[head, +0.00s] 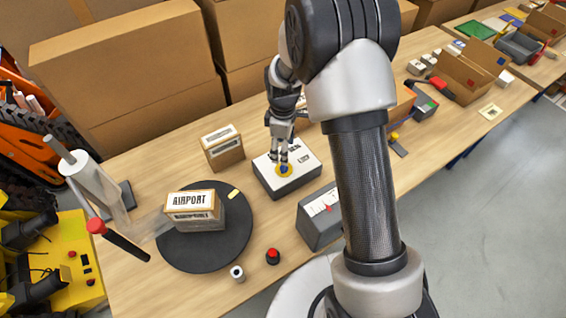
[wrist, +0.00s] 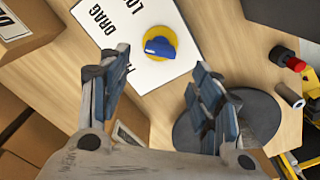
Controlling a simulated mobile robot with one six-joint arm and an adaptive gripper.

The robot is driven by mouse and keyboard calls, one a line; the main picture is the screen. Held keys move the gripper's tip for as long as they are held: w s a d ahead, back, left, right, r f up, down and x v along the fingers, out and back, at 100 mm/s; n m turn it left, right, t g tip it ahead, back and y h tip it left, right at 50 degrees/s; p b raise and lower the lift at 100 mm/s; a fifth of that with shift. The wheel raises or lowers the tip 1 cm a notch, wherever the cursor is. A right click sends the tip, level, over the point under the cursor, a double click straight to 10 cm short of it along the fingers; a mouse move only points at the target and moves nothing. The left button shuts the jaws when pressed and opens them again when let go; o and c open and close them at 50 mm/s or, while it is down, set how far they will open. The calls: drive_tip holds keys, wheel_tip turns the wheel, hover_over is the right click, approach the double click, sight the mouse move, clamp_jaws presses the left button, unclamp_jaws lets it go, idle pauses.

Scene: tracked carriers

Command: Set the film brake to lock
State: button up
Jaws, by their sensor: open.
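The film brake is a grey box with a white top (head: 309,158), standing on the bench in the middle of the head view. On its top is a yellow disc with a blue knob (wrist: 160,47). In the wrist view the white top (wrist: 148,73) carries the word DRAG, a cut-off word starting LO and a partly hidden third label. The knob's bar lies roughly across that picture; I cannot tell which label it points to. My gripper (wrist: 160,62) is open and empty, its fingers on either side of the knob in the picture, apparently above it and not gripping.
Left of the brake, a black turntable (head: 226,250) bears a box marked AIRPORT (head: 193,203). A film roll (head: 95,182) with a red-ended handle stands beyond. A red button (head: 272,256) and small roll (head: 237,273) are in front. A grey box (head: 318,215) stands close right.

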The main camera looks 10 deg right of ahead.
wheel_tip(320, 180, down, 8)
drive_tip(key=shift+r+b, duration=0.1)
drive_tip(key=shift+b, duration=0.55)
drive_tip(key=shift+c, duration=0.2)
drive_tip(key=c, duration=1)
drive_tip(key=shift+m, duration=0.4)
drive_tip(key=m, duration=0.3)
drive_tip(key=shift+m, duration=0.3)
drive_tip(key=shift+d+m, duration=0.1)
drive_tip(key=shift+m, duration=2.1)
